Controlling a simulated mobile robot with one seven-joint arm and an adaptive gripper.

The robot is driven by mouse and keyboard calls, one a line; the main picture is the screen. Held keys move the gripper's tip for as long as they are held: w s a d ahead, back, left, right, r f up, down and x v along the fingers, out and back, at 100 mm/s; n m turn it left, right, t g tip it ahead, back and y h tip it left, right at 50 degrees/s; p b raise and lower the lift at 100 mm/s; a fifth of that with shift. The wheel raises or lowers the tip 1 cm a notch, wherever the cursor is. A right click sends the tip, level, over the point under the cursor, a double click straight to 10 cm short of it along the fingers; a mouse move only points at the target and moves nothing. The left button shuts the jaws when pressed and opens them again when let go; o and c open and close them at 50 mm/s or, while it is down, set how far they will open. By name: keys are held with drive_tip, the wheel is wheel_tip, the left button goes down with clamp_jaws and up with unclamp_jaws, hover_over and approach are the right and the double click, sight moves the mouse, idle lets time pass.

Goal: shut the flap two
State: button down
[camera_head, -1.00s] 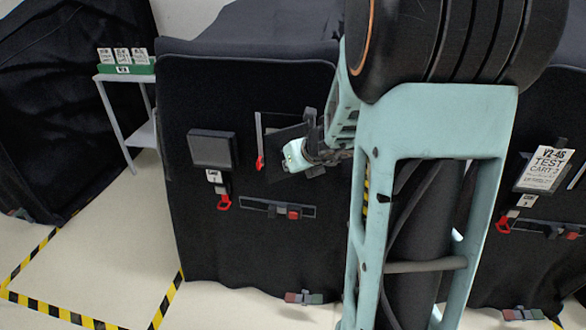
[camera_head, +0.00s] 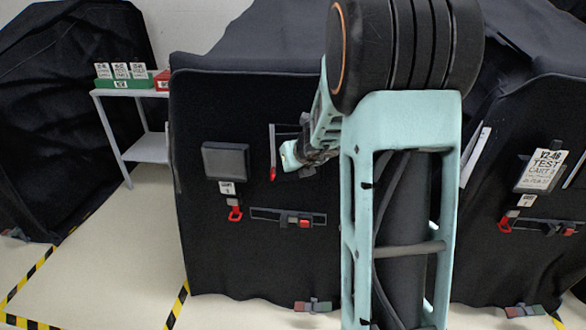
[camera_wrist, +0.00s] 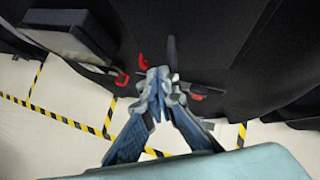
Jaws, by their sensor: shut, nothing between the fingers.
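A black-covered cart (camera_head: 250,240) stands in front of me. A square grey flap (camera_head: 225,161) on its front left shows above a small numbered label (camera_head: 227,187); the number is too small to be sure of. To its right is a narrow framed slot with a red tag (camera_head: 272,172), partly hidden by my arm. I cannot tell which part is flap two. My gripper (camera_head: 307,168) is close to the cart front beside this slot. In the wrist view its fingertips (camera_wrist: 160,77) are together and empty, near a red strap (camera_wrist: 143,62). Contact is unclear.
A horizontal slot with a red latch (camera_head: 302,221) lies below my gripper. A second covered cart with a sign (camera_head: 541,171) stands at the right. A white side table (camera_head: 148,148) holds a green bin (camera_head: 122,81) at the left. Yellow-black tape (camera_head: 178,303) marks the clear floor.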

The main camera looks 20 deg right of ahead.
drive_tip(key=shift+w+a+p, duration=0.2)
drive_tip(key=shift+w+p, duration=0.1)
drive_tip(key=shift+w, duration=0.85)
idle(0.4)
